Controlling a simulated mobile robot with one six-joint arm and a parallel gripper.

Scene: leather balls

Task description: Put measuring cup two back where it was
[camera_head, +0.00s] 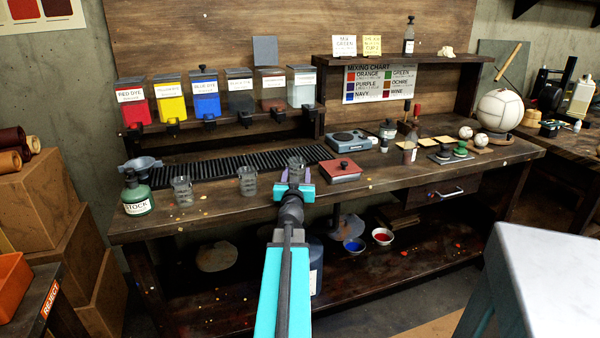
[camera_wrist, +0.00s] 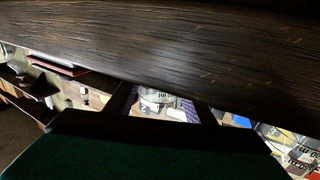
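Three clear grey measuring cups show in the head view: the left cup (camera_head: 182,191), the middle cup (camera_head: 247,181) and the right cup (camera_head: 296,168). No number on them is readable to me. My gripper (camera_head: 296,178) reaches over the bench, with its purple fingertips close against both sides of the right cup. It looks shut on that cup. I cannot tell if the cup's base touches the bench. The wrist view shows part of this cup (camera_wrist: 158,101) between dark fingers; the rest is hidden by my gripper.
The workbench (camera_head: 225,217) carries a green stock bottle (camera_head: 137,196) at left, a black ribbed mat (camera_head: 225,165) behind the cups, and a red-lidded box (camera_head: 341,172) close right of my gripper. Dye dispensers (camera_head: 205,92) line the back. Bare bench lies left of my gripper.

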